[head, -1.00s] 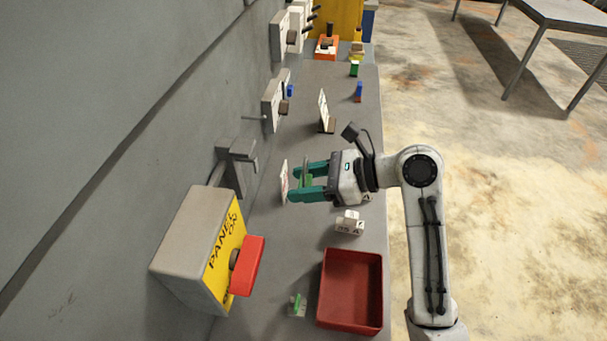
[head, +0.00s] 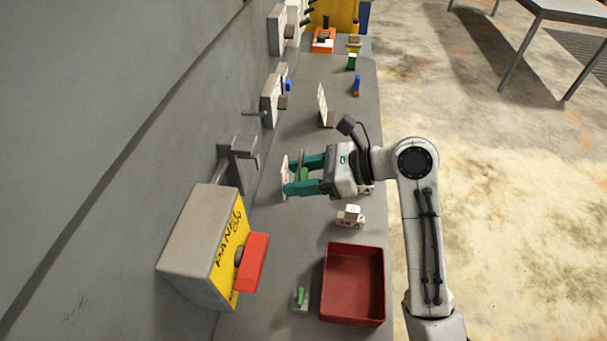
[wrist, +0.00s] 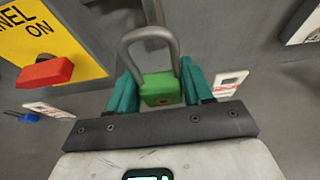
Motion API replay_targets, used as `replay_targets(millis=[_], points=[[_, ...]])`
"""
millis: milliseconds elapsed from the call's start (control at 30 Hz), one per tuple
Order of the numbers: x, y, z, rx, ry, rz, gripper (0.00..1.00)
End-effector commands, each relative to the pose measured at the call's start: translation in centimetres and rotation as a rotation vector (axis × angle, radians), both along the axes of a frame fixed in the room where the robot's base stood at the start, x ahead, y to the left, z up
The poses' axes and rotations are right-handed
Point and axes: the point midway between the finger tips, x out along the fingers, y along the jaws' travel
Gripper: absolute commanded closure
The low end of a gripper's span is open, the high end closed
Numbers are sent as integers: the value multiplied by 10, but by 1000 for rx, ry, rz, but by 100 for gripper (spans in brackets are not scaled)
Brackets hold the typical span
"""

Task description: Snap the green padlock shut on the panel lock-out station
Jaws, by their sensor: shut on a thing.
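My gripper (head: 295,175) is shut on the green padlock (wrist: 160,89), whose body sits between the teal fingers. In the head view the padlock (head: 304,174) is partly hidden by the fingers. Its grey shackle (wrist: 147,36) points away from my gripper. A grey bar lies at the shackle's top in the wrist view; I cannot tell whether it passes through the loop or behind it. The lock-out station appears to be the grey bracket (head: 241,155) on the wall, beside the yellow-fronted panel box (head: 199,235) marked "PANEL ON". In the head view the padlock is right of the bracket.
A red handle (head: 252,262) juts from the panel box. A white card (head: 285,172) stands close by the fingertips. A red bin (head: 353,317), a small green item (head: 300,296) and a white block (head: 349,216) are on the grey bench. More wall boxes stand farther back.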

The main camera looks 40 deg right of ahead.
Motion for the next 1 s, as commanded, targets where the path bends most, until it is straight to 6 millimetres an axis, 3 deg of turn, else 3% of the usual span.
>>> replay_targets(millis=[1000], points=[[23, 23, -1, -1, -1, 0, 89]])
